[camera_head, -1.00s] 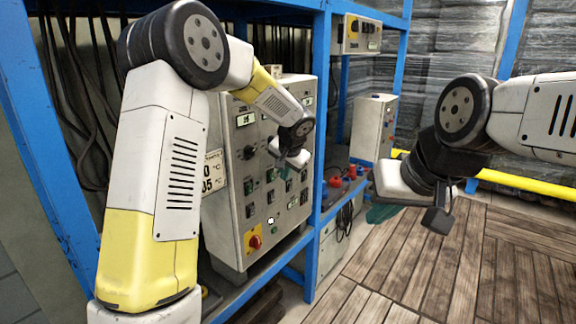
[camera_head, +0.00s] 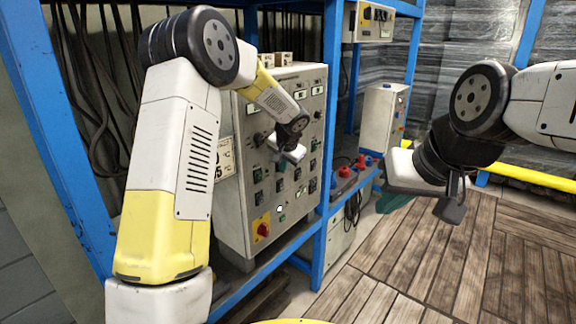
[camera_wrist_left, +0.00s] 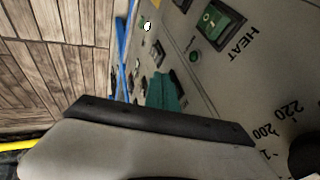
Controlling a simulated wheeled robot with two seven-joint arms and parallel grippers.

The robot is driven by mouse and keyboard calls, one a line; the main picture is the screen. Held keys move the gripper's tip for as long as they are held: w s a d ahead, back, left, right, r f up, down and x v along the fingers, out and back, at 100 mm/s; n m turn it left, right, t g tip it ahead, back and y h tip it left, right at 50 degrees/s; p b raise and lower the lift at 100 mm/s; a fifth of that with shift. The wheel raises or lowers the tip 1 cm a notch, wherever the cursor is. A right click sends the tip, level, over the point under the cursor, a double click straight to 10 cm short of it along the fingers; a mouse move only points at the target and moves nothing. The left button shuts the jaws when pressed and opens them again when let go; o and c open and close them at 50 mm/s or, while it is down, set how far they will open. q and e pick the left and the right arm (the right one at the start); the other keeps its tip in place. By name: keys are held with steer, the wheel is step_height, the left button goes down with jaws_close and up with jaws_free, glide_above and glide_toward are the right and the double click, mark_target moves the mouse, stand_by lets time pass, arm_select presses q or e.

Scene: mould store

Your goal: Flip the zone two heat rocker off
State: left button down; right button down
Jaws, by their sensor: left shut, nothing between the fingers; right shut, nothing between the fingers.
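The grey control cabinet (camera_head: 240,150) has rows of dark rockers, knobs, displays and a red-and-yellow main switch (camera_head: 262,227) on its face. My left gripper (camera_head: 283,165) is in front of the middle of this face, its teal fingers closed and empty. In the left wrist view its fingers (camera_wrist_left: 165,92) are near the panel; contact cannot be told. A green rocker labelled HEAT (camera_wrist_left: 218,24) shows there with a small green lamp (camera_wrist_left: 195,57) beside it. Its zone label is not readable. My right gripper (camera_head: 395,203) is shut and empty, away from the cabinet over the floor.
Blue rack posts (camera_head: 328,150) frame the cabinet closely on its right. A smaller grey box (camera_head: 380,122) and red and blue connectors (camera_head: 355,165) are further right. Cables hang behind the left arm. The wooden floor (camera_head: 400,270) at the right is clear.

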arm_select(q)
steer(key=shift+r, duration=0.15)
steer(key=shift+r, duration=0.7)
